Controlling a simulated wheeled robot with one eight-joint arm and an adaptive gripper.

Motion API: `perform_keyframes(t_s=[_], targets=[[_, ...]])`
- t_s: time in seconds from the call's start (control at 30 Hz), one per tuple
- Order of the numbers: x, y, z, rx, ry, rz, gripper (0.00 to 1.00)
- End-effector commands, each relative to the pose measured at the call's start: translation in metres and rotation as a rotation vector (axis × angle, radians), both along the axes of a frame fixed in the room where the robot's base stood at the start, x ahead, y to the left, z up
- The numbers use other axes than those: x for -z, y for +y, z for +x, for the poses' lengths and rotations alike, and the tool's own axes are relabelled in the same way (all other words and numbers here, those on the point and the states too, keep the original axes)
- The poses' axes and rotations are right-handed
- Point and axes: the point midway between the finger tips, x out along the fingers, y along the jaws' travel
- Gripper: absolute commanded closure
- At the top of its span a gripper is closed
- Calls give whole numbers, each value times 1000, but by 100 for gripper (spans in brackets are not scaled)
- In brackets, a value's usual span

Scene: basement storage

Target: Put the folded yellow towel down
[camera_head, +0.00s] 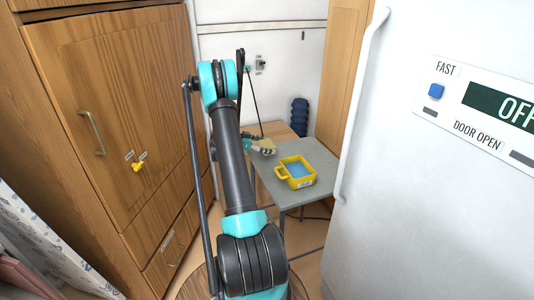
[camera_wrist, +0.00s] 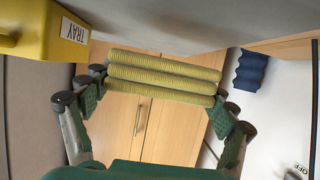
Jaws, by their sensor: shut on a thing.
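The folded yellow towel (camera_wrist: 165,73) shows as several stacked ribbed folds in the wrist view. It lies between the fingers of my gripper (camera_wrist: 163,92), which is shut on it. In the head view the towel (camera_head: 263,146) is a small pale bundle at the end of my arm, by the far left edge of the grey table (camera_head: 262,187). I cannot tell whether it touches the tabletop. My arm hides part of the gripper there.
A yellow tray (camera_head: 281,174) with a handle and blue inside stands on the table; its labelled side (camera_wrist: 40,28) shows in the wrist view. A dark blue ribbed object (camera_head: 299,112) stands behind. Wooden cabinets (camera_head: 105,95) flank the left, a white appliance (camera_head: 400,170) the right. The table's front left is bare.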

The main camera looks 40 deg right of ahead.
Motion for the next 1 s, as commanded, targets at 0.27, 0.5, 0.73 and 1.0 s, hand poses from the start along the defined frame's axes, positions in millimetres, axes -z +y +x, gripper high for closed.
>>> perform_keyframes(t_s=[0.27,0.5,0.73,1.0], targets=[[29,0,0,0,0,0,43],[39,0,0,0,0,0,43],[41,0,0,0,0,0,14],[41,0,0,0,0,0,0]])
